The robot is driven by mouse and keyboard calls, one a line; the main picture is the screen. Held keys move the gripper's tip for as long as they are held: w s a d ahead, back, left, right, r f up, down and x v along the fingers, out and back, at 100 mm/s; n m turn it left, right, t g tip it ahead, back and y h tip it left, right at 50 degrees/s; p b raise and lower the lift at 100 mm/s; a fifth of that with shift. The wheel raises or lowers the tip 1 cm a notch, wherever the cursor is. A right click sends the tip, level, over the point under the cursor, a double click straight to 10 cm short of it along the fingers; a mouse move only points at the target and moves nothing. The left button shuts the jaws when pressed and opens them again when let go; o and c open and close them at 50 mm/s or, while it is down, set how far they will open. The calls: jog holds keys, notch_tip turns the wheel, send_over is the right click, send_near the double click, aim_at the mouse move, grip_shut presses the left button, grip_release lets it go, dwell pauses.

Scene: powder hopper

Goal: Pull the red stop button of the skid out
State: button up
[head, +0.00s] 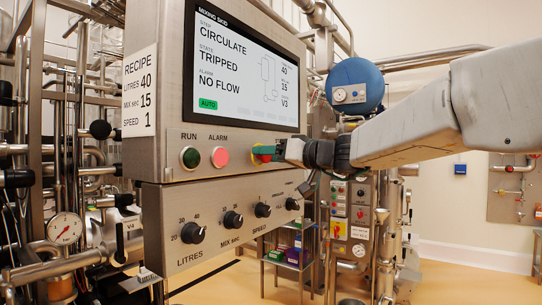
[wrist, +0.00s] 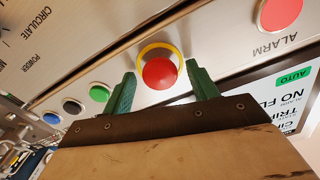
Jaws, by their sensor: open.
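The red stop button (wrist: 159,73) has a round red head on a yellow ring and sits on the skid's metal panel. In the wrist view it is between the two green fingers of my open gripper (wrist: 160,77), with a visible gap on each side. The fingers are not closed on it. In the head view my gripper (head: 276,151) is at the right part of the panel, and the stop button (head: 261,153) shows only as a bit of red and yellow, mostly hidden by the fingers.
The green RUN lamp (head: 190,157) and lit red ALARM lamp (head: 220,157) are left of the button. The screen (head: 245,65) above reads TRIPPED, NO FLOW. Below is a sloped panel with several black knobs (head: 233,219). Green and blue buttons (wrist: 52,118) show in the wrist view.

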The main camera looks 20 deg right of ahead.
grip_shut()
jog(key=shift+v, duration=0.75)
grip_release()
jog(key=shift+s, duration=0.1)
jog(key=shift+s+d, duration=0.1)
jog(key=shift+d, duration=0.05)
jog(key=v, duration=0.7)
jog(key=shift+s+d, duration=0.15)
jog(key=shift+s, duration=0.1)
